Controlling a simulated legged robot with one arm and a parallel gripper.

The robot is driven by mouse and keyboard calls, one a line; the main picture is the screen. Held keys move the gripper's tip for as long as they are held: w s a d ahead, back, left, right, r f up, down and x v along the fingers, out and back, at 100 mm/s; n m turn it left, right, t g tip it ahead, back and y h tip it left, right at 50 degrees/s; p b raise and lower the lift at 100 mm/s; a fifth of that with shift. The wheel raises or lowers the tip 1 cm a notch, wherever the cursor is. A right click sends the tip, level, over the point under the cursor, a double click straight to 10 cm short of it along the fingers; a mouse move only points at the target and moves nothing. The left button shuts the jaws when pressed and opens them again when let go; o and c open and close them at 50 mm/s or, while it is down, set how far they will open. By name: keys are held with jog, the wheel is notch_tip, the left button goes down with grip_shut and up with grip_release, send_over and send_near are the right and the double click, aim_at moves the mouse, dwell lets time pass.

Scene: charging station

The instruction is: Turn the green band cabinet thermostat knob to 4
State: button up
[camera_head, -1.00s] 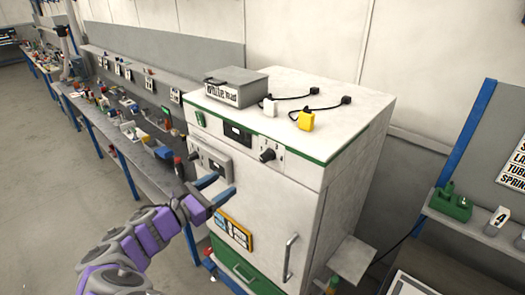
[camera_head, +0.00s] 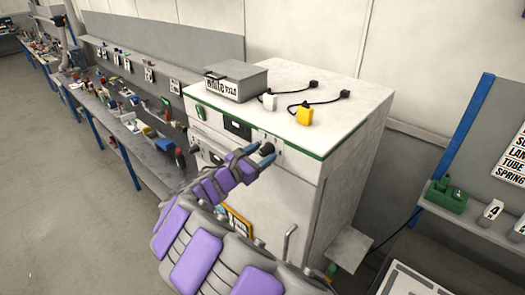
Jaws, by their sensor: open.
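The white cabinet (camera_head: 335,165) with a green band (camera_head: 303,152) along its top edge stands in the middle of the view. Its dark thermostat knob (camera_head: 267,149) sits on the front panel just under the band. My gripper (camera_head: 258,154) is open at the knob, with one blue fingertip at its upper left and the other close below it. I cannot tell whether the fingers touch the knob. The scale marks and the knob's setting are too small to read. My purple and grey arm hides much of the cabinet's lower front.
A grey lidded box (camera_head: 238,82), a white plug (camera_head: 269,102) and a yellow plug (camera_head: 304,116) lie on the cabinet top. A cluttered workbench (camera_head: 150,165) runs along the left. A shelf with a green object (camera_head: 446,196) is at the right.

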jog(key=shift+w+d, duration=0.2)
jog(key=shift+w, duration=0.15)
jog(key=shift+a, duration=0.1)
jog(key=c, duration=1)
